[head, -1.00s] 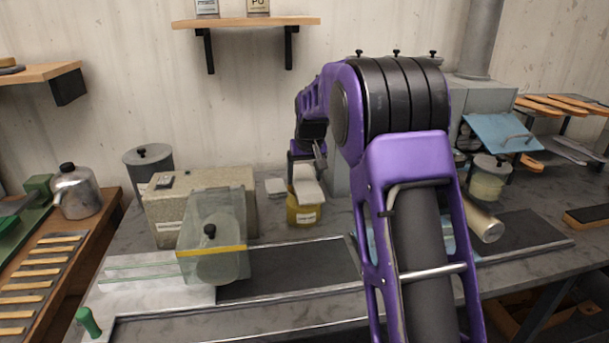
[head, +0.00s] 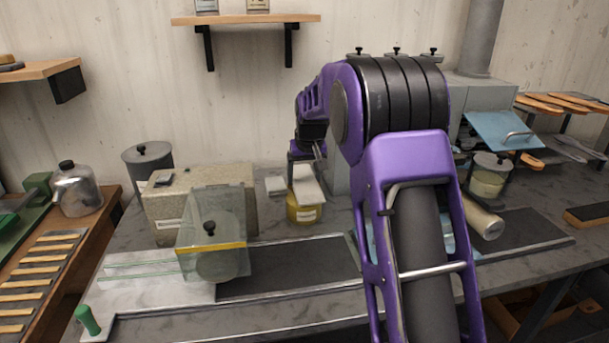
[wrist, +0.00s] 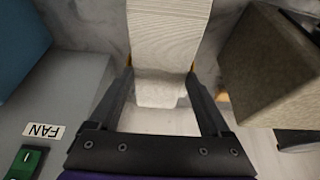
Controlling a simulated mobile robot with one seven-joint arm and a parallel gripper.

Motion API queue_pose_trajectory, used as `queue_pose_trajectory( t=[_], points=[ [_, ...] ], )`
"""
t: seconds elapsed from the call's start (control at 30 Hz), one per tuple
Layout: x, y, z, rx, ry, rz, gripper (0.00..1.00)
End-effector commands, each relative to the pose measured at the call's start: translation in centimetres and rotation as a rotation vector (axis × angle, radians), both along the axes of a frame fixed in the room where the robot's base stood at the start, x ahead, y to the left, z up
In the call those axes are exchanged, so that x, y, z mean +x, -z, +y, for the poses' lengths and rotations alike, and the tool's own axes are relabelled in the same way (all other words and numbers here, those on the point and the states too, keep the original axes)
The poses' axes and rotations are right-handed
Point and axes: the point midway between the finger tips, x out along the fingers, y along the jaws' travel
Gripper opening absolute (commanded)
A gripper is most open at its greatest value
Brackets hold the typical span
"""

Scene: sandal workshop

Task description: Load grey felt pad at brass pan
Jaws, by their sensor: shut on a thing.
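My gripper (wrist: 161,78) is shut on a pale grey, finely ribbed pad (wrist: 168,32), which spans between the fingers and extends beyond their tips. In the head view the pale pad (head: 308,184) shows above a yellow, labelled tub (head: 305,212). I cannot tell whether pad and tub touch. Small yellow edges show beside the fingertips in the wrist view. A paler piece (wrist: 160,90) lies between the fingers; I cannot tell if it belongs to the pad. My arm hides part of the bench, and I cannot make out a brass pan for certain.
A speckled box (head: 168,212) and a clear hood (head: 198,232) stand left of the tub. A small white block (head: 275,185) lies between box and tub. In the wrist view a grey housing marked FAN (wrist: 70,95) is left and the speckled box (wrist: 268,70) right, both close.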

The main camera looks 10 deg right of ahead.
Motion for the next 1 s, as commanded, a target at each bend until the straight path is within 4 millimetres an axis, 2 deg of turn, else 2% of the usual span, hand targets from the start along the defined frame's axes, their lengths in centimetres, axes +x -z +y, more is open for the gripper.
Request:
queue_pose_trajectory(
  t=[1.0],
  points=[
    [0.0, 1.3, 0.0, 0.0, 0.0, 0.002, 0.37]
  ],
)
